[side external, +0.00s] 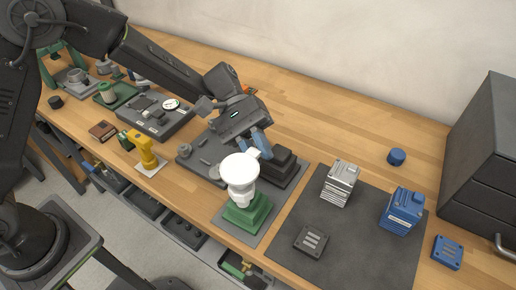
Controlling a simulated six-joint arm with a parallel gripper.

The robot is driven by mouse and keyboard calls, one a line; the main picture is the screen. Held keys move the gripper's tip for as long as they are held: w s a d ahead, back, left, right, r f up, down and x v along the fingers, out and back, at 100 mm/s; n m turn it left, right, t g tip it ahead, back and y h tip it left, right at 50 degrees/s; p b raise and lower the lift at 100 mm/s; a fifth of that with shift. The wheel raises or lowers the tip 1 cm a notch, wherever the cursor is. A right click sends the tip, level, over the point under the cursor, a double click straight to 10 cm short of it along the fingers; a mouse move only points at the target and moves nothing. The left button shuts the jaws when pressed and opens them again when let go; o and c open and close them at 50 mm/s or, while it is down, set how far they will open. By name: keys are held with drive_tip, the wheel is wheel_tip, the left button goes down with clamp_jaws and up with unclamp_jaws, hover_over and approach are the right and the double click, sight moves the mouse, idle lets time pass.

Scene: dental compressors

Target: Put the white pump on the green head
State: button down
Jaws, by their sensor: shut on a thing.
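The white pump (240,178) has a round top and a narrower body, and it stands about upright in the lower middle of the side external view. The green head (246,215) is a stepped green block on a grey plate, directly below the pump in the picture. The pump's lower end overlaps the green head; I cannot tell whether it rests on it or hangs just above. My gripper (261,146), with blue fingers, is at the upper right of the pump and shut on it near its short side arm. The exact contact is partly hidden.
A dark mat (365,253) to the right holds a silver finned block (339,184), a blue block (402,210) and a dark slotted plate (311,241). A black block (284,164) sits close behind the pump. A yellow part (143,148) stands left. A dark cabinet (490,150) bounds the right.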

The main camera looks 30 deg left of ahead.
drive_tip(key=c, duration=1.1)
unclamp_jaws()
drive_tip(key=shift+w+a+r, duration=0.1)
drive_tip(key=v, duration=1.2)
drive_tip(key=s+a+r+m+t+y, duration=0.2)
drive_tip(key=s+a+t+y, duration=0.4)
drive_tip(key=s, duration=0.4)
drive_tip(key=s+a+r+m+t+y, duration=0.2)
drive_tip(key=s+a+t+y, duration=0.3)
drive_tip(key=s+a, duration=0.3)
drive_tip(key=shift+s+r+m+t+y, duration=0.35)
drive_tip(key=shift+s+r+t, duration=0.4)
drive_tip(key=shift+s, duration=1.05)
